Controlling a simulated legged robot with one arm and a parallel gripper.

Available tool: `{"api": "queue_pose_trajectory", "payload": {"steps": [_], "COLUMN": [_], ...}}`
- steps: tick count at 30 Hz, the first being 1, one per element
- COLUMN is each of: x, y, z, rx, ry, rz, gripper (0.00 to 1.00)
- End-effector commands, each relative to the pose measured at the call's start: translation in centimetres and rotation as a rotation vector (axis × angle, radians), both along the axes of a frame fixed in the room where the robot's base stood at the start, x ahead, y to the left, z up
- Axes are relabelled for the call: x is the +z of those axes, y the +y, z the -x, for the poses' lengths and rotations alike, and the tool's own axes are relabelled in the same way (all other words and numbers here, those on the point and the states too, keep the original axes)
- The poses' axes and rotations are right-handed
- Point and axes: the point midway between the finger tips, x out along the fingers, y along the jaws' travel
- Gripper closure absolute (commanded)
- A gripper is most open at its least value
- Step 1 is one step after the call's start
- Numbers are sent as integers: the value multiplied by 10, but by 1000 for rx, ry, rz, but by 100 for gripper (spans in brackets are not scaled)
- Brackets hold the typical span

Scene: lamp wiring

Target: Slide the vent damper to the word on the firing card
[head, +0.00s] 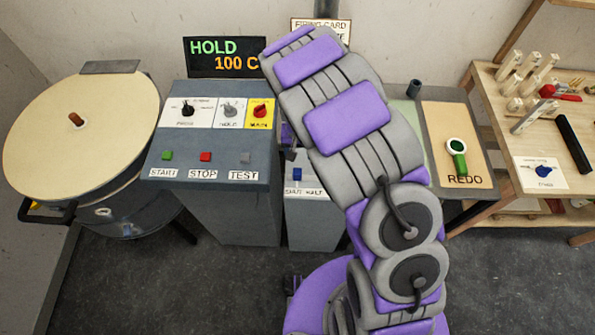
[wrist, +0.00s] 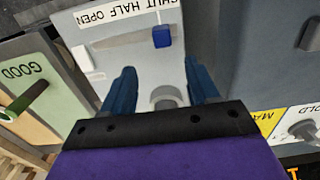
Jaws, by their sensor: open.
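The vent damper is a blue slider knob (wrist: 162,36) on a pale grey box, at the SHUT end of its slot. The label strip (wrist: 125,14) reads SHUT, HALF, OPEN and appears upside down in the wrist view. The knob also shows in the head view (head: 297,174), left of my arm. My gripper (wrist: 160,70) is open and empty, its two blue fingers apart, with the knob beyond their tips. The firing card (head: 320,25) is on the back wall in the head view; my arm hides most of its word.
A grey control console (head: 215,150) stands left of the damper box, with a round kiln (head: 80,120) beyond it. A display (head: 225,57) reads HOLD 100 C. A REDO board (head: 455,130) lies to the right. A grey round fitting (wrist: 166,97) shows between my fingers.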

Motion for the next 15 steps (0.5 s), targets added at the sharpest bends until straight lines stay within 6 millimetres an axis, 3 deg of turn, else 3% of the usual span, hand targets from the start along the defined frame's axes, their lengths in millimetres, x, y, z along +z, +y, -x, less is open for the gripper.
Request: {"api": "queue_pose_trajectory", "payload": {"steps": [3, 15], "x": [-27, -99], "y": [2, 1], "z": [2, 2], "rx": [0, 0], "ry": [8, 4], "rz": [3, 2], "gripper": [40, 40]}}
